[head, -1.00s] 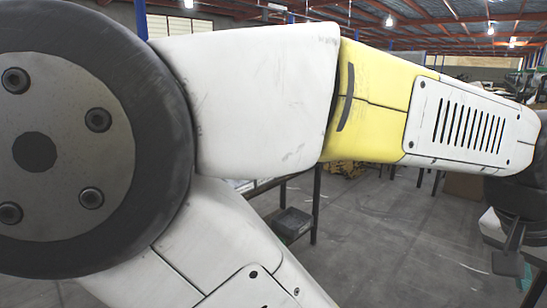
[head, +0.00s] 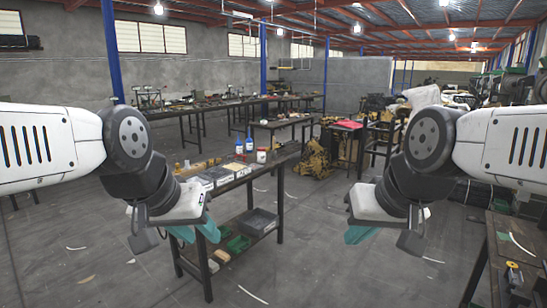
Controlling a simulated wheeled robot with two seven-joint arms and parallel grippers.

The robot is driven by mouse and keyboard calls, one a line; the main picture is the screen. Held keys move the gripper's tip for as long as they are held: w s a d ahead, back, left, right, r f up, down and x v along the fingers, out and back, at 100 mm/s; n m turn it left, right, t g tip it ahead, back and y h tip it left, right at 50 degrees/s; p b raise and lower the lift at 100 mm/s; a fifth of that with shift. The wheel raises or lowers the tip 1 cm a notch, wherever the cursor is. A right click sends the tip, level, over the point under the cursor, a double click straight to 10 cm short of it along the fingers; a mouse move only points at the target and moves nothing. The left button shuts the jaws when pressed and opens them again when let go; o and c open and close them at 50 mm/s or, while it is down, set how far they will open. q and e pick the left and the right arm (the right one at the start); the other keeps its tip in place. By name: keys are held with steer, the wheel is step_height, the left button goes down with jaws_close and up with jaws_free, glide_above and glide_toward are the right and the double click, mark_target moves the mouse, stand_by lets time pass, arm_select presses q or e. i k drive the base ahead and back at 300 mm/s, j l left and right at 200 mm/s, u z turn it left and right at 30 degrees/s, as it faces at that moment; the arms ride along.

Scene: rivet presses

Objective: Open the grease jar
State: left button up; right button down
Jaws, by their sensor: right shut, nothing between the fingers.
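A small white jar with a reddish top (head: 261,155), which may be the grease jar, stands on the work table (head: 262,172) in the head view. Its label is too small to read, and its lid looks on. My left gripper (head: 196,232) hangs in front of the table's left side, its teal fingers apart and empty. My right gripper (head: 360,234) is to the right of the table, shut and empty. Both are well away from the jar.
Two blue-and-white bottles (head: 244,144) stand beside the jar. Flat boxes (head: 218,175) lie at the table's near left. A dark bin (head: 258,221) sits on the lower shelf. Another bench (head: 505,250) is at right. The floor between is mostly clear.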

mark_target(262, 155)
steer(key=u, duration=0.15)
steer(key=i+l+u, duration=0.15)
steer(key=i, duration=0.3)
steer(key=i+l+u, duration=0.1)
steer(key=i+l, duration=0.35)
steer(key=i+l+u, duration=0.15)
steer(key=i+l, duration=0.2)
steer(key=i+l+u, duration=0.1)
steer(key=i+l, duration=0.3)
steer(key=i+l+u, duration=0.15)
steer(key=i+l, duration=0.3)
steer(key=i+l+u, duration=0.1)
steer(key=i+l, duration=0.35)
steer(key=i+l+u, duration=0.15)
steer(key=i+l, duration=0.2)
steer(key=l, duration=0.2)
steer(key=i+l+u, duration=0.1)
steer(key=i+l, duration=0.2)
steer(key=l, duration=0.25)
